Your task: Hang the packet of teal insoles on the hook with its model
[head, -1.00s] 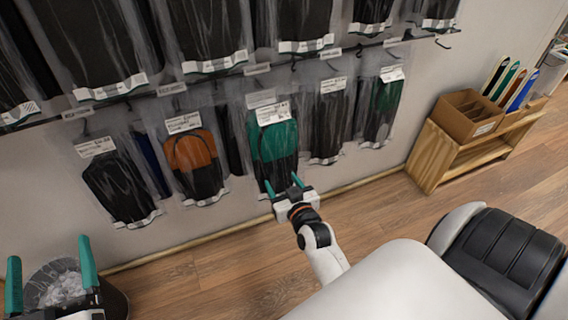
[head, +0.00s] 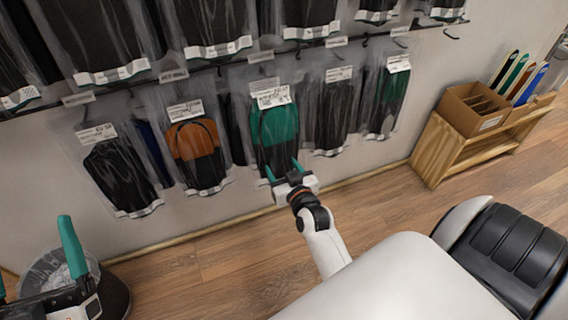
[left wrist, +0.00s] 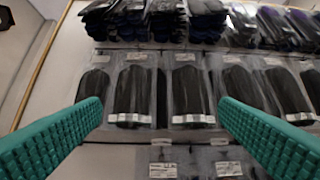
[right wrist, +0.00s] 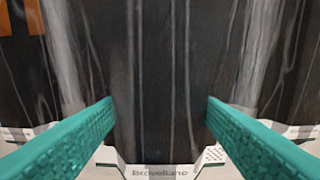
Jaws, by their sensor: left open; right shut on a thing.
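The packet of teal insoles (head: 275,130), clear with a teal upper part, black lower part and white label, is upright at the wall rack in the lower row. My right gripper (head: 283,168) is shut on its lower end. In the right wrist view its fingers (right wrist: 160,112) stand either side of the black part, above a white printed strip. The hook at its top is hidden, so I cannot tell whether the packet hangs on it. A teal-and-black packet (head: 386,98) hangs farther right. My left gripper (head: 33,255) is open and empty at lower left, its fingers (left wrist: 158,108) wide apart.
An orange-and-black packet (head: 197,152) hangs left of the teal one and a black packet (head: 332,115) right of it. A bin (head: 112,290) stands on the floor at lower left. A wooden shelf (head: 432,150) with a cardboard box (head: 470,105) stands at right.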

